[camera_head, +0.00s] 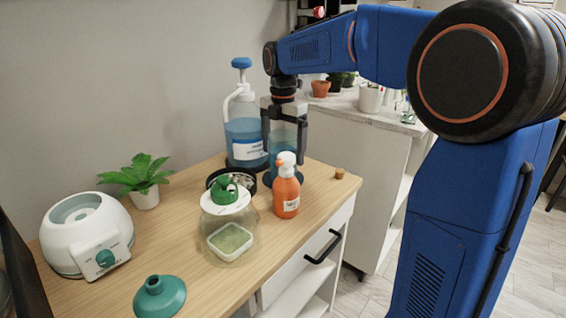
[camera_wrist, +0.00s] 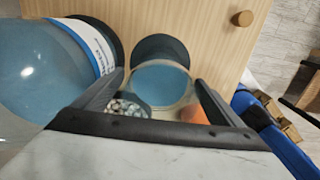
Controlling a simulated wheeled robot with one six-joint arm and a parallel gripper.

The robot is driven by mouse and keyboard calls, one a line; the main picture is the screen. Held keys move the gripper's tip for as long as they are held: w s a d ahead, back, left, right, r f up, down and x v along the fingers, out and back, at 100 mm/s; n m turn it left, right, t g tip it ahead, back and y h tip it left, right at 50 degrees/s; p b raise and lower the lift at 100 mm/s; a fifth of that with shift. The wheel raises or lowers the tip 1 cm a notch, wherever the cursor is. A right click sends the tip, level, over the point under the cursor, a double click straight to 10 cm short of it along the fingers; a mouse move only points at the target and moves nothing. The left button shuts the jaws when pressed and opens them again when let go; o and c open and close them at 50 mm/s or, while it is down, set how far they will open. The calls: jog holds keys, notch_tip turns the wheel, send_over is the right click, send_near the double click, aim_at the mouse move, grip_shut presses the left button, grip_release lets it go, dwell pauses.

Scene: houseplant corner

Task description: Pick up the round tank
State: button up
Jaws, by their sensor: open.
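The round tank (camera_head: 283,132) is a clear upright cylinder with blue liquid and a dark blue base, standing near the back right of the wooden table. My gripper (camera_head: 284,152) points down over it, open, with one finger on each side. In the wrist view the tank's round blue top (camera_wrist: 160,82) lies between the spread fingers of my gripper (camera_wrist: 159,78). I cannot tell whether either finger touches it. My gripper and wrist hide part of its upper end.
Close left stands a blue pump bottle (camera_head: 245,140); in front are an orange bottle (camera_head: 286,193) and a black bowl of pebbles (camera_head: 213,180). A green-topped jar (camera_head: 229,225), plant (camera_head: 142,180), white device (camera_head: 85,230) and green funnel (camera_head: 160,297) stand further left. A cork (camera_head: 339,173) lies right.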

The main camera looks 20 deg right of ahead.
jog(key=c, duration=1.9)
jog(key=shift+o, duration=0.2)
jog(key=shift+r, duration=0.1)
